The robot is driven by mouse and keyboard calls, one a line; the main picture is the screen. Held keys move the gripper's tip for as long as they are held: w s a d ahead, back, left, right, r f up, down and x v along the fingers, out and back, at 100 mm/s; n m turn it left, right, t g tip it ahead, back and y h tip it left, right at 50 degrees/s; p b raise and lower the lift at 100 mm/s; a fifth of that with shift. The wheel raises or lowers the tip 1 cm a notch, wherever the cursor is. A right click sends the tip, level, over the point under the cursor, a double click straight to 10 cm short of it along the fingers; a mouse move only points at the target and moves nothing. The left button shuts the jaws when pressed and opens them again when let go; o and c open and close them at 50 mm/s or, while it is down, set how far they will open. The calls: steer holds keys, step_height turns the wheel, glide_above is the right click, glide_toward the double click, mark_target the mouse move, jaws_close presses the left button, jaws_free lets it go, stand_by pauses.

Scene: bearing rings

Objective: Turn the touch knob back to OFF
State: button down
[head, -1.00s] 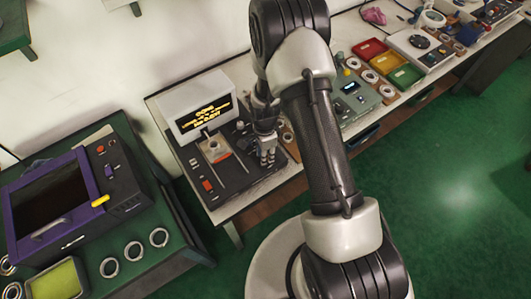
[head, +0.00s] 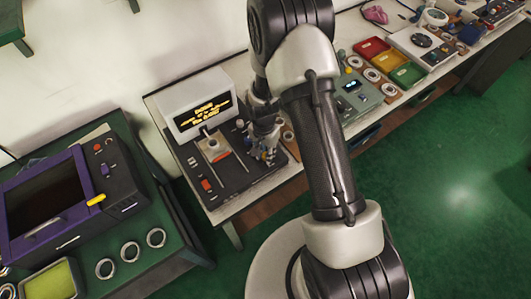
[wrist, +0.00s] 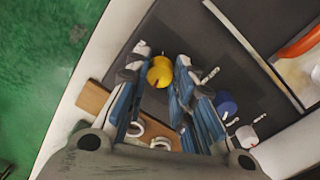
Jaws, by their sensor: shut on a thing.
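The dark control panel (head: 238,178) lies on the bench below a white display box (head: 196,105) with yellow text too small to read. In the wrist view, a round yellow knob (wrist: 160,72) with a red pointer mark sits between the fingertips of my gripper (wrist: 161,62). The fingers are shut on it from both sides. A blue knob (wrist: 226,103) and a white knob (wrist: 246,136) sit to the right of the fingers. The small labels are unreadable, so I cannot tell which knob is marked touch. In the head view, my gripper (head: 265,152) covers these knobs.
Pale rings (wrist: 160,143) and a wooden block (wrist: 92,101) lie close by the fingers. A purple-framed machine (head: 48,200) stands on the green table at left. Red, yellow and green trays (head: 388,61) are farther along the bench. Green floor lies open at right.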

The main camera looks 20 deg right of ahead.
steer(key=n, duration=0.3)
steer(key=shift+n+b, duration=0.3)
steer(key=shift+n, duration=0.1)
steer(key=n, duration=0.3)
steer(key=shift+n, duration=0.3)
steer(key=n, duration=0.4)
steer(key=shift+n+p, duration=0.4)
steer(key=shift+n, duration=1.5)
steer(key=c, duration=1.3)
jaws_free()
steer(key=shift+c, duration=0.2)
